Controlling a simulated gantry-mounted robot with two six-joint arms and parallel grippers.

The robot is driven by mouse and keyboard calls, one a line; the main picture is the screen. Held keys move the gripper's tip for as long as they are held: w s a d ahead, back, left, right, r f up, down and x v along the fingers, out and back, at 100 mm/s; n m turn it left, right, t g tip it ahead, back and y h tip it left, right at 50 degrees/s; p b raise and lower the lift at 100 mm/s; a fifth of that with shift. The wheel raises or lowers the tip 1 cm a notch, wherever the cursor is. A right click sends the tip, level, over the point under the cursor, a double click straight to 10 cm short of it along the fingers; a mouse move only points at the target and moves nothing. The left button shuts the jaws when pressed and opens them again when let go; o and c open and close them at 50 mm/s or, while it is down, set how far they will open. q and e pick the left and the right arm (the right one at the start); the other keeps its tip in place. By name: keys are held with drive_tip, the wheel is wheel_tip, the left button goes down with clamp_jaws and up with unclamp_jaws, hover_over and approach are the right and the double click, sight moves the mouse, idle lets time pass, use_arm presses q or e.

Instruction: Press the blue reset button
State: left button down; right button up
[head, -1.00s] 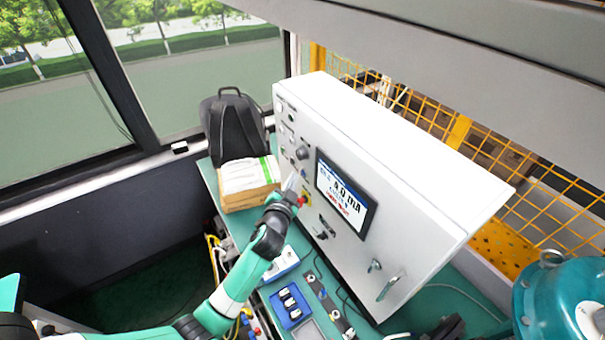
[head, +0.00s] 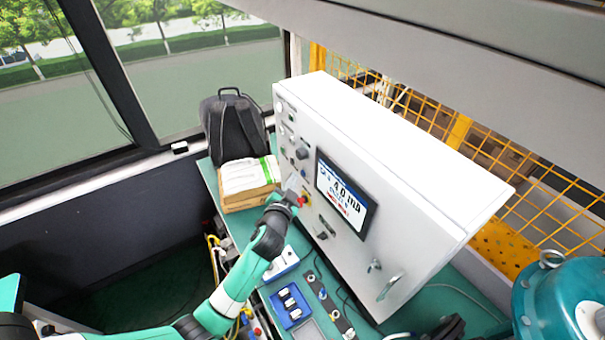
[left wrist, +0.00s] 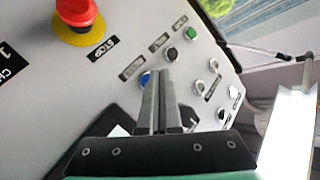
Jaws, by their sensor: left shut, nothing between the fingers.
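The blue reset button (left wrist: 146,79) shows in the left wrist view on the white panel, partly covered by the tips of my left gripper (left wrist: 157,73). The gripper's two fingers are shut together with nothing between them. Their tips are right beside the button in that picture; I cannot tell whether they touch it. In the head view my left gripper (head: 292,184) is at the left part of the front of the white cabinet (head: 400,150), near the red stop button (head: 302,200).
The red mushroom stop button (left wrist: 76,14), a black button (left wrist: 173,54) and a green button (left wrist: 191,33) surround the blue one. A screen (head: 344,193) is right of my gripper. A backpack (head: 232,127) and a stacked package (head: 248,182) stand left.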

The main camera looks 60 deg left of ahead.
use_arm(q)
drive_tip(key=shift+w+b, duration=0.3)
drive_tip(key=shift+w, duration=0.1)
drive_tip(key=shift+w+b, duration=0.35)
drive_tip(key=shift+w, duration=0.05)
idle(0.6)
drive_tip(key=shift+s, duration=0.1)
drive_tip(key=shift+s+p, duration=0.55)
drive_tip(key=shift+s, duration=0.15)
